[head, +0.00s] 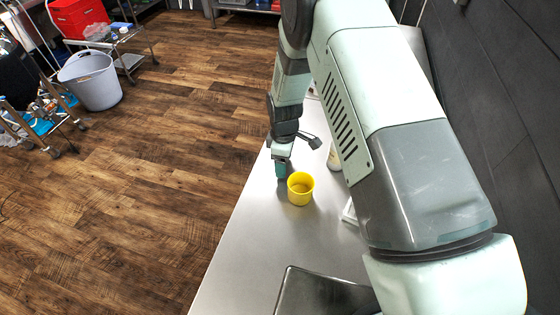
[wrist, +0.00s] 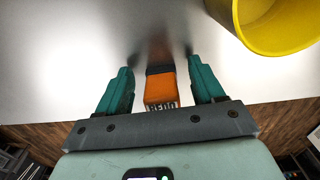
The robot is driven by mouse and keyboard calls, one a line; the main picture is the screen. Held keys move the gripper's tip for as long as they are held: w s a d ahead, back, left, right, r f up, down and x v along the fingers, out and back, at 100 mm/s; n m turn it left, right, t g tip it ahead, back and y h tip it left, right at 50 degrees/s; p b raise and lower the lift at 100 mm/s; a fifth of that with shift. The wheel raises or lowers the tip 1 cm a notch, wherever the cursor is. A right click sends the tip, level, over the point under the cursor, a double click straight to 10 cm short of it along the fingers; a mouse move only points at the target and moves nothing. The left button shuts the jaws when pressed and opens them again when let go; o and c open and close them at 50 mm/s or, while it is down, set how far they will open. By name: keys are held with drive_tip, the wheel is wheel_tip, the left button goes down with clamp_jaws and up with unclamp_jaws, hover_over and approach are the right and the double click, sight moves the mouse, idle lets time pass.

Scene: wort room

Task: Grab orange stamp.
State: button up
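The orange stamp (wrist: 160,88) shows in the wrist view, with a dark band and pale lettering on its near end. It lies between the two teal fingers of my gripper (wrist: 160,67). The fingers are open, with a gap visible on each side of the stamp. In the head view my gripper (head: 281,169) is low over the steel counter, and the stamp cannot be made out there.
A yellow cup (head: 300,200) stands on the steel counter (head: 245,255) just right of my gripper; its wall (wrist: 243,25) fills the wrist view's upper right. A dark metal tray (head: 322,296) lies nearer. The counter's left edge drops to the wooden floor.

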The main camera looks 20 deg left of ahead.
drive_tip(key=c, duration=1.1)
